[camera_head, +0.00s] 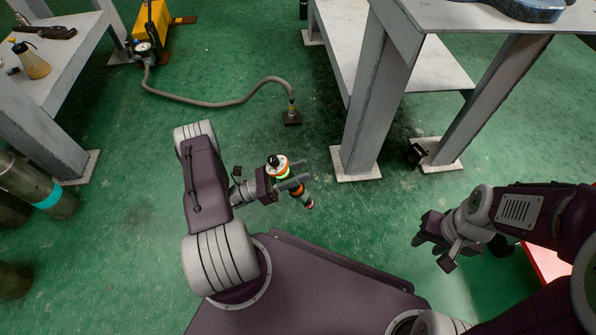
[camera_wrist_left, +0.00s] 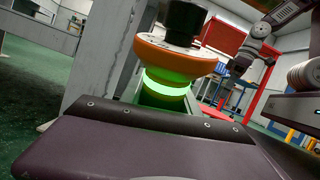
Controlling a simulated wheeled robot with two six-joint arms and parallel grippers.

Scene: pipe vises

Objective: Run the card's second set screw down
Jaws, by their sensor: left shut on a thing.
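My left gripper (camera_head: 290,183) is shut on a driver-like tool (camera_head: 282,172) and holds it above my base, tilted, with its narrow reddish tip pointing down and right. The tool has a dark cap, an orange collar and a glowing green ring. In the left wrist view, the tool (camera_wrist_left: 176,52) stands just beyond the gripper body, its lower end hidden. My right gripper (camera_head: 436,240) is at the right, apart from the tool; I cannot tell whether its fingers are parted. I cannot make out a card, a set screw or a vise in these views.
A grey steel workbench (camera_head: 372,95) stands ahead right, with a blue-grey object (camera_head: 525,8) on top. A left bench (camera_head: 42,80) holds a spray bottle (camera_head: 32,62). A hose (camera_head: 215,104) crosses the green floor from a yellow machine (camera_head: 153,30). Cylinders (camera_head: 35,185) stand left.

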